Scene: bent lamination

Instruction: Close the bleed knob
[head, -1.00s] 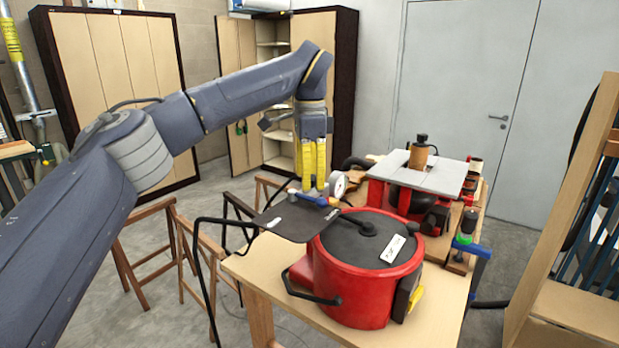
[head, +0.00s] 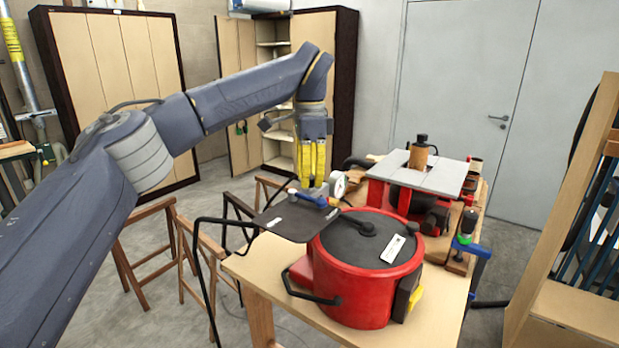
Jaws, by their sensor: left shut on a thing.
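My left gripper (head: 313,184) points straight down with its yellow fingers over the small valve fitting on the dark plate (head: 288,222). It is shut on the bleed knob, which the fingertips hide. A blue lever (head: 313,199) lies just below the fingertips, and a round white gauge (head: 338,185) stands just right of them. My right gripper is not in view.
A red pot with a black lid (head: 368,240) stands in front on the wooden table (head: 259,264). A red machine with a grey top (head: 430,178) is behind it, and a blue-handled clamp (head: 470,246) is at right.

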